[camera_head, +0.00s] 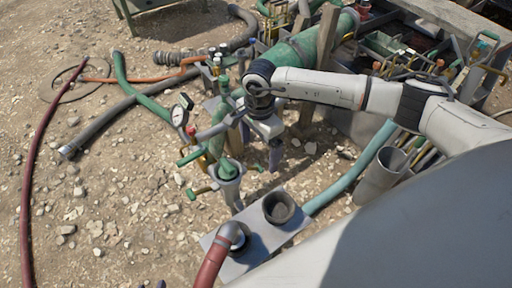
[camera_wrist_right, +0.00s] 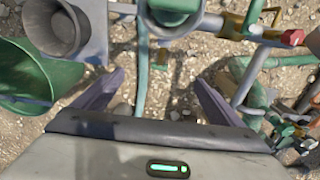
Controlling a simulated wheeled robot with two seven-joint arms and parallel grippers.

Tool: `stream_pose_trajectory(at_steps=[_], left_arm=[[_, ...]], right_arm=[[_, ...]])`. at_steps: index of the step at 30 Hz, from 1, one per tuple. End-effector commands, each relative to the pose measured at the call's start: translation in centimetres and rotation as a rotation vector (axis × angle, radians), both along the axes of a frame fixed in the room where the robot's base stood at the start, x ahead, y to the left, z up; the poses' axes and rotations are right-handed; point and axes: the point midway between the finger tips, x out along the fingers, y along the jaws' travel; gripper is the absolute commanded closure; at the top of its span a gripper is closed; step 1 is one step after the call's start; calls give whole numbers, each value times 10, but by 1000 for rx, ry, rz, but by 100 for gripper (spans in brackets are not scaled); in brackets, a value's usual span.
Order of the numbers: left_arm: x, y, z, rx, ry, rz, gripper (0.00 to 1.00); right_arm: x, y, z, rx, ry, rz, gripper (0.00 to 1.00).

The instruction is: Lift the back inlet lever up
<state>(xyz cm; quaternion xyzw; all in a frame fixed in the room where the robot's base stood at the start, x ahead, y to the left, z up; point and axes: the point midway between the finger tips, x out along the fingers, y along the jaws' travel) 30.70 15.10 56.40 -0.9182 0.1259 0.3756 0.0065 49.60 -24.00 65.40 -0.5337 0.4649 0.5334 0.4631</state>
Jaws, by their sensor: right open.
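In the head view a valve cluster with a pressure gauge (camera_head: 180,115) stands left of my right gripper (camera_head: 261,152). One green-handled lever (camera_head: 190,157) sticks out left from it, roughly level. A second green-handled lever (camera_head: 198,192) sits lower and nearer. I cannot tell for sure which is the back inlet lever. My right gripper points down, open and empty, just right of the cluster and apart from the levers. In the right wrist view its two purple fingers are spread, with ground and a teal hose (camera_wrist_right: 141,75) below. Small dark tips (camera_head: 160,284) at the bottom edge may be my left gripper.
A grey plate (camera_head: 262,243) with a dark socket (camera_head: 279,207) and a red hose (camera_head: 212,265) is in front. A large green pipe (camera_head: 300,50) lies behind the gripper. A grey bucket (camera_head: 382,175) stands at right. Gravel at left is mostly open, with hoses.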

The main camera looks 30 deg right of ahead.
Motion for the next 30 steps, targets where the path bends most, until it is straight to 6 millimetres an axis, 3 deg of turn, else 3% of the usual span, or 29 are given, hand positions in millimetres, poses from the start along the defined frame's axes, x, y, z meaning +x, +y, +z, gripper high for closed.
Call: stream_pose_trajectory(at_steps=[15,19,30], left_arm=[[-2,0,-43,-15,3,4,69],[2,-2,-44,-33,-17,12,69],[-1,-4,-40,-55,-29,22,69]], right_arm=[[0,1,-69,2,0,-1,9],[0,1,-85,2,0,-1,9],[0,1,-96,2,0,0,9]])
